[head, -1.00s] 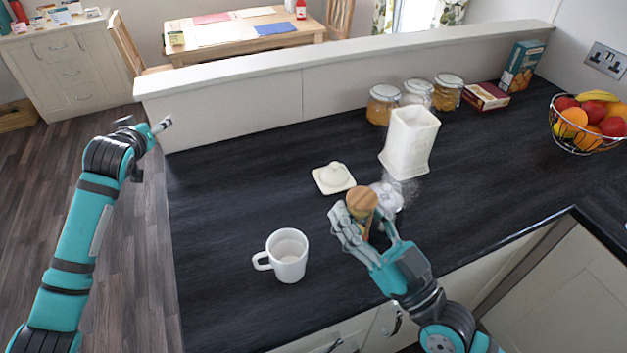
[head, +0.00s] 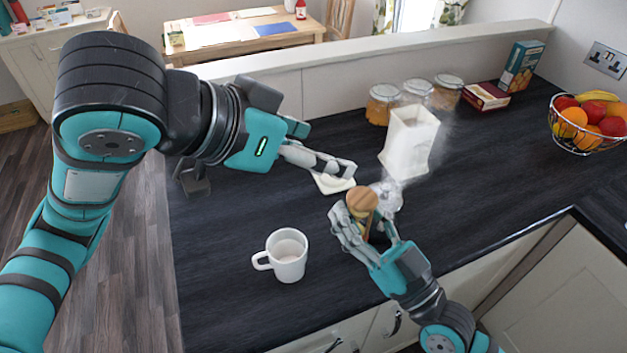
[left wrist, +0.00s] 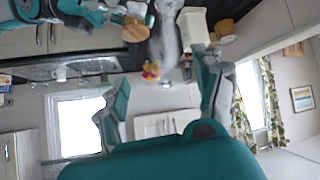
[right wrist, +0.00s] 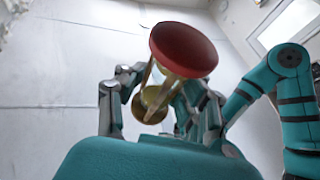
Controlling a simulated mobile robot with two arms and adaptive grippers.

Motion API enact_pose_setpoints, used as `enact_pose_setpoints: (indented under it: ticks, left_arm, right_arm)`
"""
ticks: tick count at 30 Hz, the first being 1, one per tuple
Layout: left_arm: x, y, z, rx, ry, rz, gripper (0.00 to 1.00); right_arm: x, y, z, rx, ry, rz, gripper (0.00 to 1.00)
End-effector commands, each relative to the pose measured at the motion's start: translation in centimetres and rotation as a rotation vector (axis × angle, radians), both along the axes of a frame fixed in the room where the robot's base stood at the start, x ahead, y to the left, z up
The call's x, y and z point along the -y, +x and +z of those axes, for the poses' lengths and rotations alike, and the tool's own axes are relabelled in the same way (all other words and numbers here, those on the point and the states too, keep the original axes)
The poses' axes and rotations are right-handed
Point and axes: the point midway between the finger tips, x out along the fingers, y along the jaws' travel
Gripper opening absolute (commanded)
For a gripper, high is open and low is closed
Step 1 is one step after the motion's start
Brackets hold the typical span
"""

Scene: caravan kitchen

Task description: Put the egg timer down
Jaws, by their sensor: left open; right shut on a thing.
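The egg timer (head: 361,201) shows its round wooden end in the head view. In the right wrist view the egg timer (right wrist: 183,50) has a red end disc, with posts and glass partly visible behind it. My right gripper (head: 366,228) is shut on it and holds it tilted above the dark worktop (head: 235,230). Its fingers hide the timer's middle. My left gripper (head: 345,170) is open and empty, reaching over the worktop just above and left of the timer. The left wrist view shows the timer's wooden end (left wrist: 136,33) beyond the open fingers.
A white mug (head: 287,258) stands left of my right gripper. A white lid (head: 333,185) lies partly behind my left fingers. A tall white container (head: 408,145) stands behind, with pale haze and a shiny object (head: 389,196) nearby. Jars (head: 384,105) and a fruit basket (head: 585,125) stand farther off.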

Motion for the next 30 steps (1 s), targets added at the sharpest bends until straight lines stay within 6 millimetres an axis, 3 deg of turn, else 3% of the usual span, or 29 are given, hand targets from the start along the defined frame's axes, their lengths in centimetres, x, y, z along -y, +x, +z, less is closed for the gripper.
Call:
enact_pose_setpoints:
  ticks: [3, 8, 24, 30]
  left_arm:
    - [0.2, -2.8, -0.8, 0.009, 0.090, -0.077, 0.69]
    - [0.4, -4.1, -1.8, 0.007, 0.142, -0.115, 0.69]
    - [5.5, -0.4, -8.2, 0.003, 0.141, -0.114, 0.69]
    - [6.7, 0.5, -9.6, 0.006, 0.141, -0.112, 0.69]
  right_arm:
    - [0.0, 0.0, 0.0, 0.001, 0.001, 0.000, 0.00]
    - [0.0, 0.0, 0.0, 0.001, 0.001, 0.000, 0.00]
    - [0.0, 0.0, 0.0, 0.001, 0.001, 0.000, 0.00]
    - [0.0, 0.0, 0.0, 0.001, 0.001, 0.000, 0.00]
